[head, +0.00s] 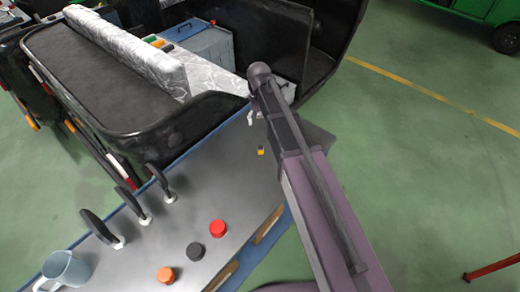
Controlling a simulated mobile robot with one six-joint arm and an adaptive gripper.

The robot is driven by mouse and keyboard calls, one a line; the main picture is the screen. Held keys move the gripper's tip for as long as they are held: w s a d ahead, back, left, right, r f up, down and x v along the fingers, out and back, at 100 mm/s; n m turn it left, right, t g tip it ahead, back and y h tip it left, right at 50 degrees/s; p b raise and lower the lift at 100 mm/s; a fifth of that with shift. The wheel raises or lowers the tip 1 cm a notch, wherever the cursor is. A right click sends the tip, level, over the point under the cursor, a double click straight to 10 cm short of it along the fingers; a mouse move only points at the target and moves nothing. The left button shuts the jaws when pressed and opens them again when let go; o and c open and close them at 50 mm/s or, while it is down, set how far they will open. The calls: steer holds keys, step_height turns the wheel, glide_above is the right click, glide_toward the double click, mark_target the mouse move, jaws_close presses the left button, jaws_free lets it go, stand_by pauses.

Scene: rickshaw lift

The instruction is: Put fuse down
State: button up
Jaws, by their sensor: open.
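A small yellow-and-dark piece, which looks like the fuse (261,151), lies on the grey metal tabletop (225,175) near its far right end. My arm reaches in from the lower right, over the right end of the table. My gripper (254,117) shows only in part at the arm's far end, as small pale fingertips at the table's far edge. It is open, with nothing seen between the fingers. It is above and slightly left of the fuse in the picture, apart from it. The arm hides the rest of the gripper.
Red (217,228), black (195,251) and orange (166,274) knobs stand on the front of the table. Several dark-handled levers (126,203) and a blue mug (66,269) are at left. The black rickshaw (150,115) stands behind, with a blue-grey box (203,52).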

mark_target(261, 147)
steer(key=shift+f, duration=0.1)
steer(key=f+b, duration=0.5)
steer(key=s+f+b, duration=0.1)
steer(key=f+b, duration=0.2)
steer(key=shift+s+f, duration=0.1)
steer(key=shift+f, duration=0.1)
stand_by(0.4)
steer(key=shift+f+b, duration=0.15)
steer(key=shift+b, duration=0.25)
steer(key=shift+s+d+f+b, duration=0.15)
steer(key=shift+f+b, duration=1.05)
steer(key=shift+b, duration=0.05)
steer(key=shift+s+d+f+b, duration=0.1)
steer(key=shift+s+f+b, duration=0.05)
steer(key=shift+f+b, duration=1.05)
steer(key=c, duration=0.9)
steer(key=shift+r, duration=0.2)
